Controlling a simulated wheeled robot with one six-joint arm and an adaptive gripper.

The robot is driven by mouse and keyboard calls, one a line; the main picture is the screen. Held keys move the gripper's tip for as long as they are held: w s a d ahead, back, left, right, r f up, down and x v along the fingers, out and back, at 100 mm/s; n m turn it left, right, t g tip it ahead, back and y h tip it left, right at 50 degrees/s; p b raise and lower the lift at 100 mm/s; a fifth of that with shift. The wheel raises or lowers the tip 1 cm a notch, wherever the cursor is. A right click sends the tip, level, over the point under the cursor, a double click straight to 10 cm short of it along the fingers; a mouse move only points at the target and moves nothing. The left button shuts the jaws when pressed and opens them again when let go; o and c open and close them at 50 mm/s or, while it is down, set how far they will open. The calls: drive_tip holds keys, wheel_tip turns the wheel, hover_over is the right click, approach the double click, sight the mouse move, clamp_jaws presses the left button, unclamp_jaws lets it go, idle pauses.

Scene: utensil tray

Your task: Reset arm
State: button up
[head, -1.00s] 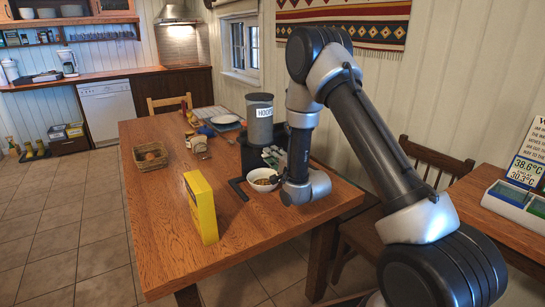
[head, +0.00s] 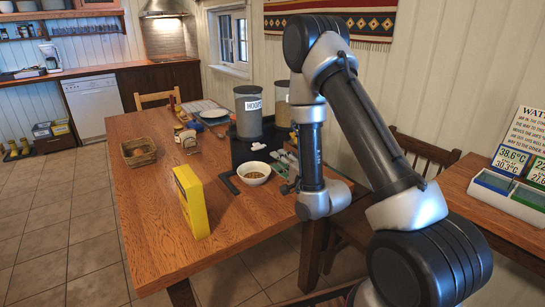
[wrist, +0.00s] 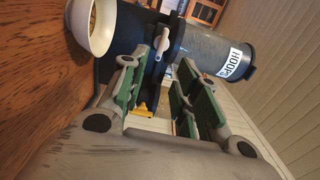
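My gripper (head: 291,186) is low over the right end of the wooden table, to the right of the bowl and apart from it. In the wrist view my gripper (wrist: 153,78) has its two green-padded fingers spread, with nothing between them. The white bowl (head: 254,179) holds brown cereal and stands in front of the dispenser. It also shows at the top left of the wrist view (wrist: 103,28). The grey "HOOPS" dispenser (head: 248,117) stands behind the bowl, and it shows beyond the fingers in the wrist view (wrist: 215,52).
A second dispenser (head: 283,98) with tan contents stands beside the first. A yellow box (head: 192,203) stands upright at the table's front. A wicker basket (head: 139,153), a jar (head: 189,141) and a plate (head: 214,113) lie farther left and back.

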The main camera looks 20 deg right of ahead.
drive_tip(key=shift+s+d, duration=0.1)
drive_tip(key=shift+s, duration=0.3)
drive_tip(key=s+d+r+n+g+h, duration=0.2)
drive_tip(key=d+r+n+g, duration=0.15)
drive_tip(key=r, duration=0.25)
drive_tip(key=s+d+r+n+g+h, duration=0.2)
drive_tip(key=d+r+n, duration=0.2)
drive_tip(key=r, duration=0.2)
drive_tip(key=s+d+r+n+g, duration=0.1)
drive_tip(key=s+r+n+g, duration=0.2)
drive_tip(key=s, duration=1.1)
drive_tip(key=s+d+r+n+g+h, duration=0.1)
drive_tip(key=s+r+n+g, duration=0.3)
drive_tip(key=s, duration=1)
drive_tip(key=shift+s+d+r+h, duration=0.2)
drive_tip(key=shift+s+d+h, duration=0.15)
drive_tip(key=shift+d, duration=0.25)
